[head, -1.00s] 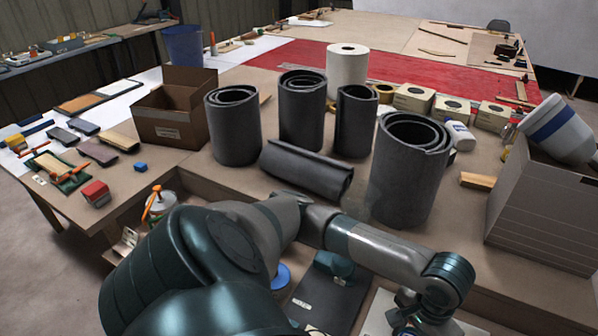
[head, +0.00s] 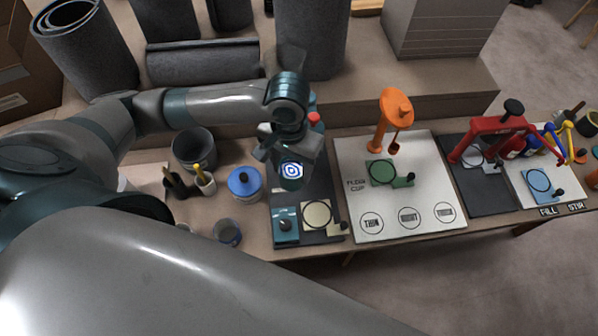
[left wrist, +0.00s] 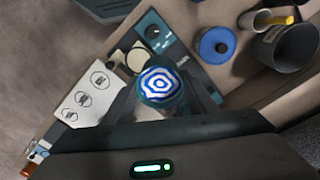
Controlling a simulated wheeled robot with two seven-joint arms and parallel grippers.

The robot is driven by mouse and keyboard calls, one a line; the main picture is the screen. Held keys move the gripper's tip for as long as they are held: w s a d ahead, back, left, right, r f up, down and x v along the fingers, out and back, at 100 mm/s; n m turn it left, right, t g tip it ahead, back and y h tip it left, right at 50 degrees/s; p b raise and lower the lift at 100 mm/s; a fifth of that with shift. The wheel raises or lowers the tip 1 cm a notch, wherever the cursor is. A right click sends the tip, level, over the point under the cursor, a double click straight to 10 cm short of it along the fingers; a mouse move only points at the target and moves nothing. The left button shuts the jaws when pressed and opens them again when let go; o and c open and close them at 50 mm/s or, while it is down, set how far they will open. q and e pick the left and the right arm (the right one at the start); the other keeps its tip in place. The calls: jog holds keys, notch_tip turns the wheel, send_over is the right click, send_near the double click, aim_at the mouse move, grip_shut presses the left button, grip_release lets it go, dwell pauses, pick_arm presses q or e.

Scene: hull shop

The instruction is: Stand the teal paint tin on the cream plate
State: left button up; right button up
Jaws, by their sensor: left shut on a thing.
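The teal paint tin (head: 291,183) has a blue-and-white ringed top; that top also shows in the left wrist view (left wrist: 159,86). My left gripper (head: 288,160) is shut on the tin and holds it over the dark board. The tin looks upright. The cream plate (head: 317,215) lies on the board, nearer the front edge and slightly right of the tin. In the left wrist view the cream plate (left wrist: 138,60) shows just beyond the tin, partly covered. The gap between tin and board is hard to judge. My right gripper is out of view.
A blue-lidded tin (head: 244,183), a dark pot (head: 195,150) and cups with brushes (head: 204,180) stand left. A white board (head: 390,215) with an orange stand (head: 381,125) lies right.

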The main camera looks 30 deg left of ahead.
pick_arm(q)
jog(key=shift+s+a, duration=0.15)
jog(key=shift+a, duration=0.15)
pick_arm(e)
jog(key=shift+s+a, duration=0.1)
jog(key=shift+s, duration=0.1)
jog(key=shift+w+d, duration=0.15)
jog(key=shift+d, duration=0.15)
pick_arm(q)
jog(key=shift+w+d+f+m, duration=0.35)
jog(key=shift+w+d+m, duration=0.2)
jog(key=shift+m, duration=0.25)
jog(key=w+d+f+m+b, duration=0.1)
jog(key=w+d+f+m, duration=0.2)
jog(key=m, duration=0.7)
jog(key=w+d+f+m+b, duration=0.1)
jog(key=w+d+f+m, duration=0.2)
jog(key=w+d+m, duration=0.5)
jog(key=shift+d+m, duration=0.35)
jog(key=shift+m, duration=1.05)
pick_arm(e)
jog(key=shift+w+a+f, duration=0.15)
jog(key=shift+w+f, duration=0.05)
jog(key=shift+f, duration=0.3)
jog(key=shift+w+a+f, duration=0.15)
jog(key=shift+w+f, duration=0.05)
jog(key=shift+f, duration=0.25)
pick_arm(q)
jog(key=shift+f, duration=0.15)
